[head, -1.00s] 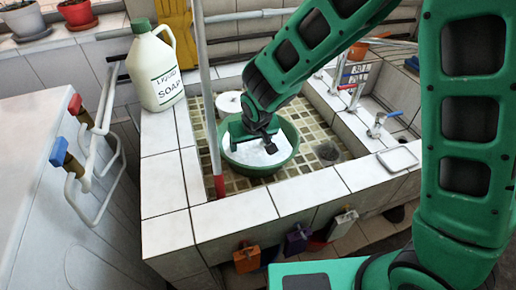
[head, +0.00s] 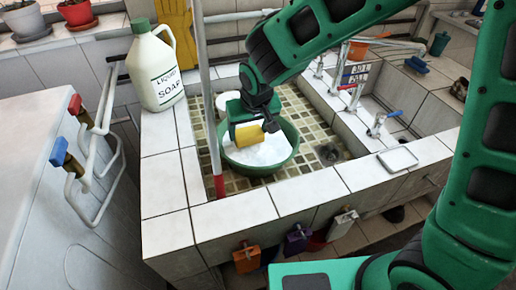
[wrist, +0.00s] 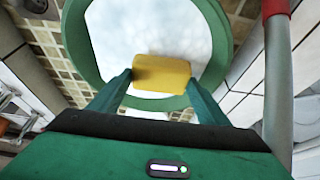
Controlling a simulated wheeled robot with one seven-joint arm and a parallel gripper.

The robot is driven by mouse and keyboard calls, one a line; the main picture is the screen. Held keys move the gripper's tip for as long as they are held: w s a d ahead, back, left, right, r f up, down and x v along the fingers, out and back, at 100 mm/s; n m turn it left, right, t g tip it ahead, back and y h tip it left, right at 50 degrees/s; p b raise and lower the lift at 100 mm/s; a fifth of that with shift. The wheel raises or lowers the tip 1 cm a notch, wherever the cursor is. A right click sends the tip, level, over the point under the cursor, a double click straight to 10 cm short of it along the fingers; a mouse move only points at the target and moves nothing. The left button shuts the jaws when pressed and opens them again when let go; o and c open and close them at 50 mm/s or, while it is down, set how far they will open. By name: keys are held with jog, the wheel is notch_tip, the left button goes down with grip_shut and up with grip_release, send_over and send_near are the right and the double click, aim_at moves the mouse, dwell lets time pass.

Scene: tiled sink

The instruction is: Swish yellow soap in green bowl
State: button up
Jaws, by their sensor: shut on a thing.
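The green bowl (head: 288,160) stands in the tiled sink basin, filled with white suds (head: 262,153). My gripper (head: 253,130) is over the bowl and shut on the yellow soap (head: 248,134). In the wrist view the soap (wrist: 162,76) is a yellow block gripped between the two green fingers, in front of the foam. The bowl's rim (wrist: 75,40) curves around it there. The soap appears just above the suds; whether its lower edge touches them I cannot tell.
A large liquid soap jug (head: 156,70) stands on the ledge at left. A grey pole with a red end (head: 219,186) rises beside the bowl. A white round item (head: 228,102) sits behind it. Taps (head: 380,122) line the right side. The basin floor right of the bowl is clear.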

aim_at(249, 133)
jog(key=shift+r, duration=3.3)
